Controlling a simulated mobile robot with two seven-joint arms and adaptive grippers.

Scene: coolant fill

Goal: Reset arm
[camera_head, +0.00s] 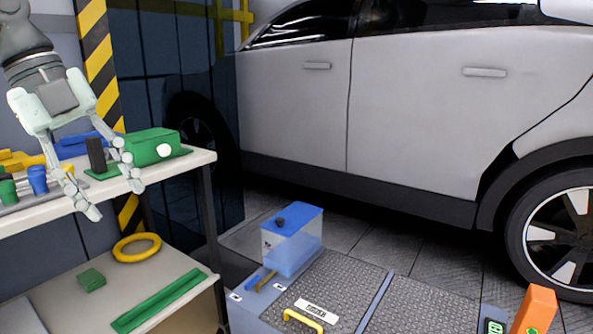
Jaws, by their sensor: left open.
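My left gripper (112,200) hangs from the upper left in front of the shelf. Its two fingers are spread apart, with nothing between the tips. The green box with a white round spot (153,147) stands on the shelf just behind and to the right of the fingers. A clear tank with a blue lid and dark cap (292,243) stands on the low platform, well to the right of the gripper and apart from it. My right gripper is not in this view.
The white shelf top (190,160) holds blue and green cups (38,180). The lower cabinet top (50,280) carries a yellow ring (137,247), a green block (91,280) and a green bar (160,300). A white car (400,110) fills the back. An orange object (535,310) stands lower right.

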